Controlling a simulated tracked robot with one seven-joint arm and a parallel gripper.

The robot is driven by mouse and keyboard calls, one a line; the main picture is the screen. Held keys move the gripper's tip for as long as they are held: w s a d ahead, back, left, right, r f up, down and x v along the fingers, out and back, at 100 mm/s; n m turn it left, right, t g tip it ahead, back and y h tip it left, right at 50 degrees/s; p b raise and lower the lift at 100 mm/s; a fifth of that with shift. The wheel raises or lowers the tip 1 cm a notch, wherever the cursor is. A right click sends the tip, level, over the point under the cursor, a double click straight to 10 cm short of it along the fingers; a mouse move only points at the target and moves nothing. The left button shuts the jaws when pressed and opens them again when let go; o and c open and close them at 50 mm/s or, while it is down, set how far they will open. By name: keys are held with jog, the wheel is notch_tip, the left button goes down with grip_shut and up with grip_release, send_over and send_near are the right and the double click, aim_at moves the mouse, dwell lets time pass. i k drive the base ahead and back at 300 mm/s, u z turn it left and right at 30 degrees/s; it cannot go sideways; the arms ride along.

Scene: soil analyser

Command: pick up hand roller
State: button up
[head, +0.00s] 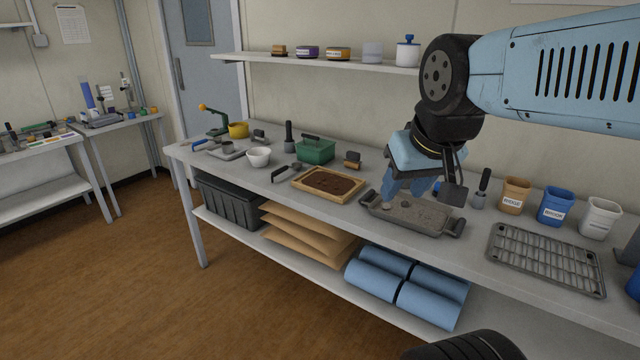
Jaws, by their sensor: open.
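What looks like the hand roller (281,174) lies on the workbench, left of the wooden soil tray. It has a black handle and a small grey head. It is small in the picture, so its details are hard to tell. My gripper (413,194) is at the right, pointing down over a grey tray with side handles (410,222). It is open, with light-blue fingers and nothing seen between them. The gripper is well to the right of the roller, with the wooden soil tray between. I cannot tell whether the fingertips touch the grey tray.
The wooden soil tray (356,194) holds dark soil. A green box (316,151), a white bowl (258,159) and a small brush-like tool (352,161) stand near the roller. Cups (555,207) and a wire rack (546,262) are at the right. A shelf (320,63) runs above.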

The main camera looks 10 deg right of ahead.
aim_at(352, 160)
jog(key=u, duration=0.05)
jog(key=k, duration=0.35)
jog(key=u, duration=0.55)
jog(key=i, duration=1.4)
jog(key=z, duration=0.45)
jog(key=i, duration=0.75)
jog(key=z, duration=0.5)
jog(key=k, duration=0.85)
jog(key=z, duration=0.3)
jog(key=i, duration=0.2)
jog(key=u, duration=0.15)
